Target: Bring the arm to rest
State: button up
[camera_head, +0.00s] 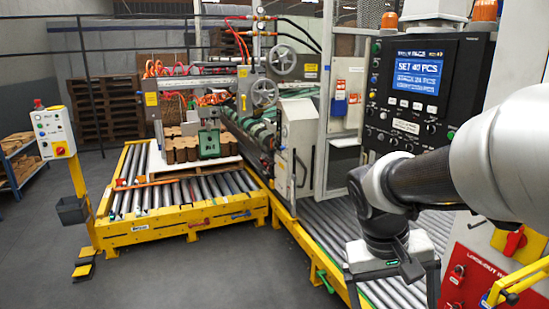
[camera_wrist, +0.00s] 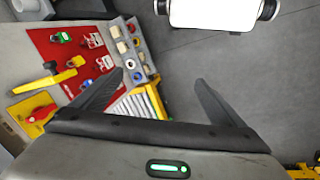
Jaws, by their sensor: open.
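My arm reaches in from the right edge of the head view and bends down at a dark wrist joint. My gripper (camera_head: 393,290) hangs below it, over the grey rollers in front of the control panel. In the wrist view my gripper (camera_wrist: 158,78) has its two black fingers spread wide apart with nothing between them. Nothing is seen touching the fingers.
A control panel (camera_head: 407,88) with a lit screen stands close behind my arm. A red lockout board (camera_wrist: 70,60) lies left in the wrist view. A yellow roller conveyor (camera_head: 170,234) carries a loaded pallet. Grey floor (camera_head: 200,285) is clear at front left.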

jog(key=s+a+r+n+t+y, duration=0.1)
jog(key=s+a+r+t+y, duration=0.2)
jog(key=s+a+r+t, duration=0.35)
notch_tip(320, 180, up, 12)
jog(key=a+g+p, duration=0.1)
jog(key=p, duration=1.1)
jog(key=shift+s+r, duration=0.15)
jog(key=shift+s, duration=0.1)
